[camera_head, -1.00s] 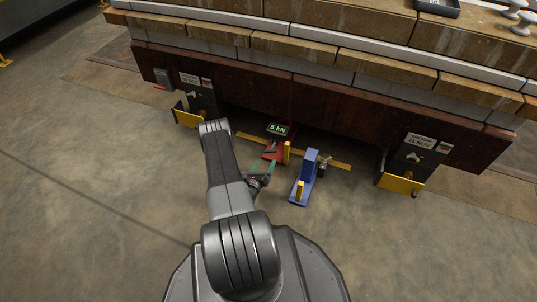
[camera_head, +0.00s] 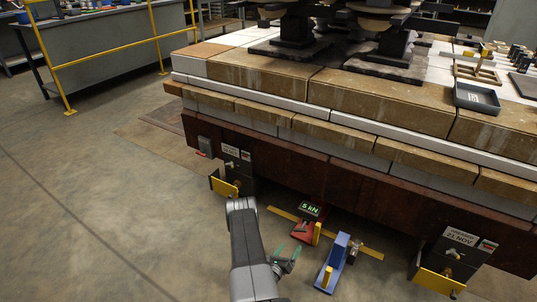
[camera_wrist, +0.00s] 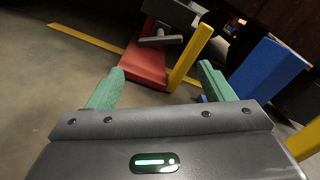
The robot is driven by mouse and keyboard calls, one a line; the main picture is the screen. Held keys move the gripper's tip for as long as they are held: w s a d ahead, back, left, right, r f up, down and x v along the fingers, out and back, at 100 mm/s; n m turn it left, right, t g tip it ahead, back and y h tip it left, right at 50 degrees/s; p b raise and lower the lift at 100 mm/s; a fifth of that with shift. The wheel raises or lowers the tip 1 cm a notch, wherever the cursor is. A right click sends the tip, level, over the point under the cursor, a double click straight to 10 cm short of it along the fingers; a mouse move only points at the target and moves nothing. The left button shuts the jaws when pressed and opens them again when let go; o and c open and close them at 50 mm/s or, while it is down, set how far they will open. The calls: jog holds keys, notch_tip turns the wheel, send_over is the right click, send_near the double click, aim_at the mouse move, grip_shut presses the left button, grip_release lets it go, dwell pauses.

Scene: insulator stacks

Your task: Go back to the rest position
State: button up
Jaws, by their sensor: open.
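My gripper (camera_head: 286,262) is low near the floor, in front of the platform's dark side. Its two green fingers are apart and empty in the wrist view (camera_wrist: 160,85). Just beyond the fingers stands a red device (camera_head: 303,231) with a yellow upright and a lit "5 kN" display (camera_head: 310,210). The red device also shows in the wrist view (camera_wrist: 143,65). A blue device (camera_head: 334,262) with a yellow part stands on the floor to the right of my gripper. It also shows in the wrist view (camera_wrist: 268,70).
A yellow strip (camera_head: 370,252) lies on the floor by the devices. Yellow brackets flank them, left (camera_head: 223,186) and right (camera_head: 438,281). The brick-edged platform (camera_head: 270,82) carries insulator stacks and a grey tray (camera_head: 478,99). Open floor lies to the left, before a yellow railing (camera_head: 110,50).

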aim_at(301, 230)
jog(key=b+x, duration=0.3)
jog(key=x, duration=0.9)
jog(key=shift+b, duration=0.35)
jog(key=shift+s, duration=0.1)
jog(key=shift+a, duration=0.1)
